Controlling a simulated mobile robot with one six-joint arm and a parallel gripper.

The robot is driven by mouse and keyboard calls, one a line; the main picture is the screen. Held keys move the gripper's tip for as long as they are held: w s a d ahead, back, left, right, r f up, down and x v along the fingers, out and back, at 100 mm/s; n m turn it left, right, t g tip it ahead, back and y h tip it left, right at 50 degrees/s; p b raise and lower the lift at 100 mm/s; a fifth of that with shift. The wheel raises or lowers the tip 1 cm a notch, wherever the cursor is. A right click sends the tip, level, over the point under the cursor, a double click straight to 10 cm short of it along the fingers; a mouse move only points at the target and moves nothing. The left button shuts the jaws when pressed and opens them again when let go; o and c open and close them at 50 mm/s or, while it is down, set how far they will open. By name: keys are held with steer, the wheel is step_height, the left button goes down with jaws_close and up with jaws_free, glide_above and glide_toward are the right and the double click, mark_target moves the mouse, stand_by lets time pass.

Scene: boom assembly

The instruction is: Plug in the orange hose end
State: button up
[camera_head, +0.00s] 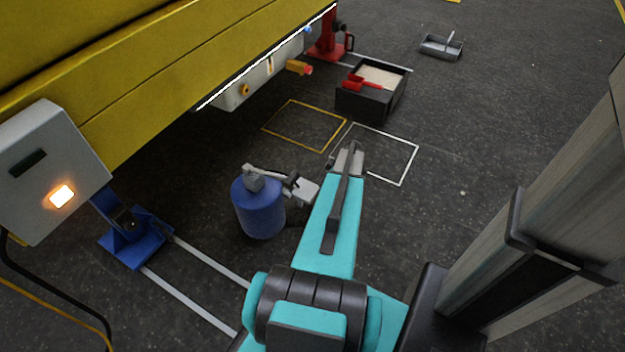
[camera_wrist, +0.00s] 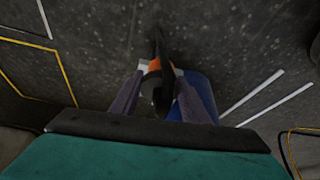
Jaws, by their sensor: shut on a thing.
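My gripper (camera_head: 289,183) is beside the top of a blue canister (camera_head: 260,212), at the centre of the head view. In the wrist view my gripper (camera_wrist: 157,82) is shut on a dark piece with an orange band, which looks like the orange hose end (camera_wrist: 153,66). The hose end is hard to make out in the head view. On the grey box under the yellow boom are a round port with an orange ring (camera_head: 245,90) and an orange-yellow fitting with a red tip (camera_head: 300,68). The canister shows partly behind the fingers in the wrist view (camera_wrist: 206,92).
The yellow boom (camera_head: 150,75) overhangs the upper left. A grey box with a lit button (camera_head: 50,170) and a blue stand (camera_head: 135,240) are at left. A black crate (camera_head: 370,104) and a red stand (camera_head: 328,45) stand farther back. The floor at right is mostly clear.

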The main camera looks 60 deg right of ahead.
steer(key=s, duration=0.6)
steer(key=shift+s+d+r+p, duration=0.3)
steer(key=shift+d, duration=0.1)
stand_by(0.4)
